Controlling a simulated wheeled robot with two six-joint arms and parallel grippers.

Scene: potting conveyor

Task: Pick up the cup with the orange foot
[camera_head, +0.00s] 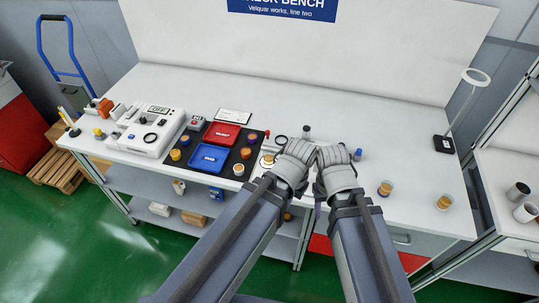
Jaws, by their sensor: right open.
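Two small cups stand upright on the white bench right of my grippers. The nearer-left cup (385,188) looks orange with a paler part. The other cup (444,201) is tan-yellow with a pale part and stands nearer the right end. Both are too small to tell surely which has an orange foot. My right gripper (333,153) is over the middle of the bench, open, left of both cups and apart from them. My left gripper (304,150) is close beside it; its fingers are too small and overlapped to read.
A black mat (222,172) holds a red tray (222,134), a blue tray (208,157) and several small pieces. A white device (148,130) stands left of it. A ring stand (444,143) is at the back right. The bench behind the cups is clear.

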